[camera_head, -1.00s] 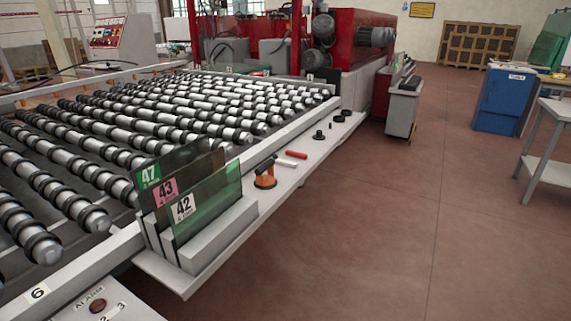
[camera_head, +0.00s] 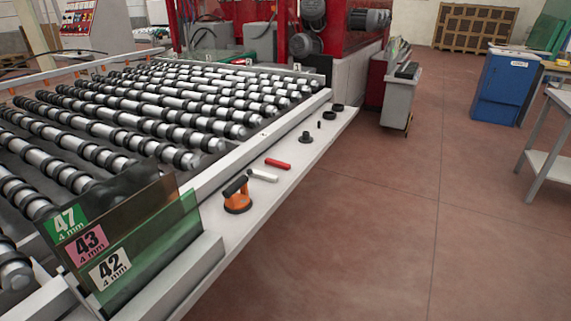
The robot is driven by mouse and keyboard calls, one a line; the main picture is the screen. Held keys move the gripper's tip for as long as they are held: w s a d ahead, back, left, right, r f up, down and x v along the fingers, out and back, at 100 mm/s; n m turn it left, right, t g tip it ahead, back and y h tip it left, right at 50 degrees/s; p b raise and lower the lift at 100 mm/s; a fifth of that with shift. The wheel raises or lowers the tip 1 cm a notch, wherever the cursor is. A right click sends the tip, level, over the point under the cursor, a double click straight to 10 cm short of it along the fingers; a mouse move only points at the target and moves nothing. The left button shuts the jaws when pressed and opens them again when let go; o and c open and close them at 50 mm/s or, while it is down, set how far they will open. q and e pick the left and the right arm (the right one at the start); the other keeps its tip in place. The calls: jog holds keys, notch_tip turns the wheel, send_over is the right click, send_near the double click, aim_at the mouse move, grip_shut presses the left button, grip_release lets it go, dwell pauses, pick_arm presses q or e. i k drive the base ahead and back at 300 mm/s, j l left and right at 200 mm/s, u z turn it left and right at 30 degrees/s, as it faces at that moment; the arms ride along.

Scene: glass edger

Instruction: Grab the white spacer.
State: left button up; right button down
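A small white bar (camera_head: 262,175), which looks like the white spacer, lies flat on the light side shelf of the roller conveyor. It is between a red bar (camera_head: 278,164) just beyond it and an orange suction cup with a black handle (camera_head: 237,196) just nearer. Neither of my grippers shows in the head view, and nothing is touching the white bar.
The shelf (camera_head: 257,210) also holds a black knob-like part (camera_head: 305,137) and black rings (camera_head: 329,114) farther along. Numbered glass panes (camera_head: 150,240) stand in a rack at its near end. Rollers (camera_head: 165,118) lie left; open floor (camera_head: 390,220) is right.

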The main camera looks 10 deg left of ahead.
aim_at(261, 175)
jog(key=i+z, duration=0.2)
jog(key=i, duration=0.45)
jog(key=i+j+z, duration=0.2)
jog(key=i, duration=0.45)
jog(key=l, duration=0.1)
